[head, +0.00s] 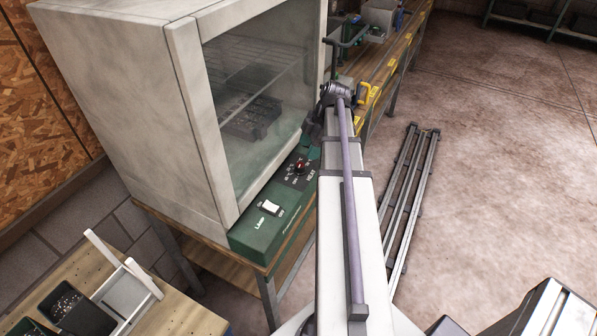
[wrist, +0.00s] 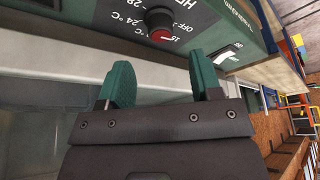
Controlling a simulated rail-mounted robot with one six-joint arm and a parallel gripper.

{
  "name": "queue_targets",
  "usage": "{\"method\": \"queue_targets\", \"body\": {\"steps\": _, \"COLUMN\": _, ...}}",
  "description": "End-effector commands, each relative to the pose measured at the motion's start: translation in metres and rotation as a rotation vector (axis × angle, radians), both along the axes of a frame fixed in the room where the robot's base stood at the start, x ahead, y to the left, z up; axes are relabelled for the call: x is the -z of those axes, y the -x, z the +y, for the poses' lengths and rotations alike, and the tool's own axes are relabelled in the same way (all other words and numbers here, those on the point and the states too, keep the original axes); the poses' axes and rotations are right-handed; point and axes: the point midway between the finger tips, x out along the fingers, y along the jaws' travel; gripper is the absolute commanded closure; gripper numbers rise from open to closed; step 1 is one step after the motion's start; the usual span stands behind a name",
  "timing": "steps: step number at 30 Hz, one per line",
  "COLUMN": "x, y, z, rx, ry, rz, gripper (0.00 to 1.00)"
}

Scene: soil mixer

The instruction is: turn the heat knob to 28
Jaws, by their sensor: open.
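The heat knob (head: 299,167) is a small round knob with a red face on the dark dial plate of the green control panel (head: 262,232). In the wrist view the knob (wrist: 159,24) is at the top, with OFF, 15, 24 and 28 markings around it; I cannot tell its exact setting. My gripper (wrist: 162,80) has two green fingers spread apart, with nothing between them. The fingertips point towards the panel just short of the knob, apart from it. In the head view my arm hides most of the gripper.
A white lamp switch (head: 269,208) sits on the same panel, left of the knob in the head view. The glass-doored cabinet (head: 110,110) stands behind the panel. A wooden table with trays (head: 125,290) is at lower left. Metal rails (head: 408,200) lie on the floor at right.

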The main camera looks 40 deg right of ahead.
Motion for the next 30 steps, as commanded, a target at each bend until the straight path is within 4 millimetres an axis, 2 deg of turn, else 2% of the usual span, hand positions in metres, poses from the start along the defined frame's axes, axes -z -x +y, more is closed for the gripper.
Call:
{"method": "queue_targets", "body": {"steps": 1, "x": 0.025, "y": -0.001, "z": 0.005, "rx": -0.002, "ry": 0.000, "rz": 0.000, "gripper": 0.41}}
{"method": "queue_targets", "body": {"steps": 6, "x": 0.058, "y": -0.007, "z": 0.019, "rx": -0.001, "ry": 0.000, "rz": 0.000, "gripper": 0.41}}
{"method": "queue_targets", "body": {"steps": 9, "x": 0.065, "y": -0.010, "z": 0.023, "rx": -0.001, "ry": 0.000, "rz": 0.000, "gripper": 0.41}}
{"method": "queue_targets", "body": {"steps": 17, "x": 0.062, "y": -0.010, "z": 0.024, "rx": 0.000, "ry": 0.000, "rz": 0.000, "gripper": 0.41}}
{"method": "queue_targets", "body": {"steps": 30, "x": 0.062, "y": -0.010, "z": 0.024, "rx": 0.000, "ry": 0.000, "rz": 0.000, "gripper": 0.83}}
